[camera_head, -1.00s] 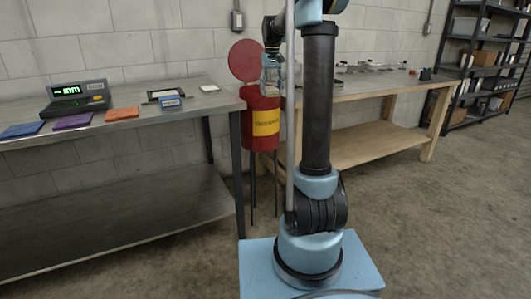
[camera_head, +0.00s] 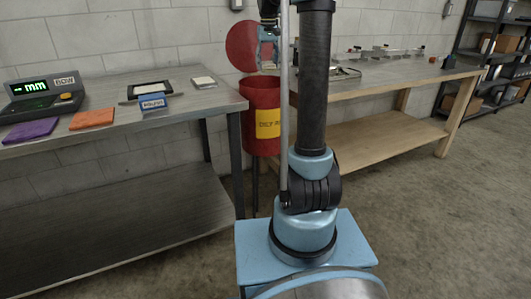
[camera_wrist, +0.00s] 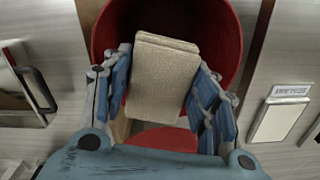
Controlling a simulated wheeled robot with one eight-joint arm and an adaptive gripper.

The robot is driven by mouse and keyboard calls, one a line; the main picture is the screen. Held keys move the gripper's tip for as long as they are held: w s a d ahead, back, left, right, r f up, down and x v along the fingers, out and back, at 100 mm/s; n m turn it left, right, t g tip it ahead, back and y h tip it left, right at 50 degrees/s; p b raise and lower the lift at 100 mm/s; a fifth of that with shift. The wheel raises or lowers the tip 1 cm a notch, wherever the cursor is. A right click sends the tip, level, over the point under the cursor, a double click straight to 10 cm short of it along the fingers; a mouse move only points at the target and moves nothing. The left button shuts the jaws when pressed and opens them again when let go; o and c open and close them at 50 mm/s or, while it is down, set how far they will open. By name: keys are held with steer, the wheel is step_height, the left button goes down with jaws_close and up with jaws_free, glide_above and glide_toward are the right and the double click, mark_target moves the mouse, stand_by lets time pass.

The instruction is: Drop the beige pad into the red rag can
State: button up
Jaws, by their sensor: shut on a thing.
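The beige pad (camera_wrist: 162,82) is between the two blue fingers of my gripper (camera_wrist: 160,90) in the wrist view. My gripper is shut on it. The red rag can (camera_head: 262,98) stands between the two tables, with its round red lid (camera_head: 241,46) tilted up behind it and a yellow label on its front. In the wrist view the open mouth of the can (camera_wrist: 228,35) lies beyond the pad. In the head view my gripper (camera_head: 268,55) is above the can and partly hidden by my arm. The pad cannot be made out there.
The metal table (camera_head: 190,112) at left holds a digital gauge (camera_head: 42,95), a purple pad (camera_head: 30,130), an orange pad (camera_head: 92,118), a blue-labelled block (camera_head: 152,102) and a white pad (camera_head: 203,82). A wooden table (camera_head: 400,80) stands at right. Floor at right is clear.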

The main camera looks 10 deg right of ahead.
steer(key=shift+w+f, duration=0.25)
steer(key=shift+w, duration=0.05)
steer(key=f, duration=0.3)
steer(key=shift+d+f, duration=0.2)
steer(key=shift+f, duration=1.05)
steer(key=o, duration=1.1)
steer(key=shift+r, duration=0.15)
step_height(320, 180, up, 12)
steer(key=shift+f, duration=0.15)
